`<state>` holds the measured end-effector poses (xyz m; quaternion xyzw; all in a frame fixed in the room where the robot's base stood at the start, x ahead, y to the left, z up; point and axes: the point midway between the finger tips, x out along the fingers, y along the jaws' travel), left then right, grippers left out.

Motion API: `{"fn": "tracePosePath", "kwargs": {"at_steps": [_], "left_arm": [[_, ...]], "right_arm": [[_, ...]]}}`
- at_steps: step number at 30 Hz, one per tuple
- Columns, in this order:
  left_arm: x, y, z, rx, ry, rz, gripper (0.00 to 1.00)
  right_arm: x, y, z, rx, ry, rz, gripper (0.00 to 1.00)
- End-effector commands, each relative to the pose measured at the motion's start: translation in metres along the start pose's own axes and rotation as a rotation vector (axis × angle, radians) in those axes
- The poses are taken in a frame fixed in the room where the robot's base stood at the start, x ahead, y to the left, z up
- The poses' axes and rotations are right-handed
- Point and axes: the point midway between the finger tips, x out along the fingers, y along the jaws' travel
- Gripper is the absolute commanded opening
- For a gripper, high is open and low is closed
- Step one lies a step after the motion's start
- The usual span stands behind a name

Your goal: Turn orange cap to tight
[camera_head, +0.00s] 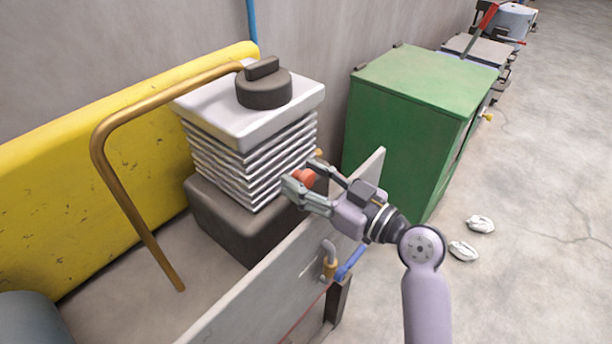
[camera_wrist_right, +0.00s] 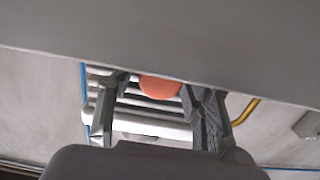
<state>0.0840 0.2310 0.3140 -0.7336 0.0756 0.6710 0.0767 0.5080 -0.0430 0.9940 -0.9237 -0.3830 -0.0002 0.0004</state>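The orange cap (camera_head: 303,178) is on the right side of the finned white-and-grey machine (camera_head: 250,160). My right gripper (camera_head: 305,175) is at the cap, with one finger on each side of it in the head view. In the right wrist view the cap (camera_wrist_right: 160,87) lies between the two spread fingers, with gaps visible at both sides, and its one edge is hidden behind a grey band. The gripper (camera_wrist_right: 160,105) is open. I cannot tell how far its fingertips reach along the cap. My left gripper is not in view.
A grey panel (camera_head: 250,292) stands in front of the machine, below my right forearm, with a padlock (camera_head: 329,262) on it. A bent brass pipe (camera_head: 118,190) and yellow panel (camera_head: 60,170) are at left. A green cabinet (camera_head: 400,125) stands behind the gripper. Floor at right is mostly clear.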

Motion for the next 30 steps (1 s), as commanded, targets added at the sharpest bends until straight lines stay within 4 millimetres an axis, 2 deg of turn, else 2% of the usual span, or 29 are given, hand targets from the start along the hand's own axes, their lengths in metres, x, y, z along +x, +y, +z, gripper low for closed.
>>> {"fn": "tracePosePath", "kwargs": {"at_steps": [2, 18, 30], "left_arm": [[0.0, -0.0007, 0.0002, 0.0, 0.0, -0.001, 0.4], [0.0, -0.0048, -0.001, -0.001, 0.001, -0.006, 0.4], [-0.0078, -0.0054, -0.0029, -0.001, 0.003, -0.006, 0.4]], "right_arm": [[0.0, 0.0, 0.0, 0.0, 0.0, 0.0, 0.39], [0.0001, -0.0001, 0.0, 0.0, 0.0, 0.0, 0.04], [-0.0001, 0.0001, -0.0012, 0.1, -0.003, -0.002, 0.04]]}}
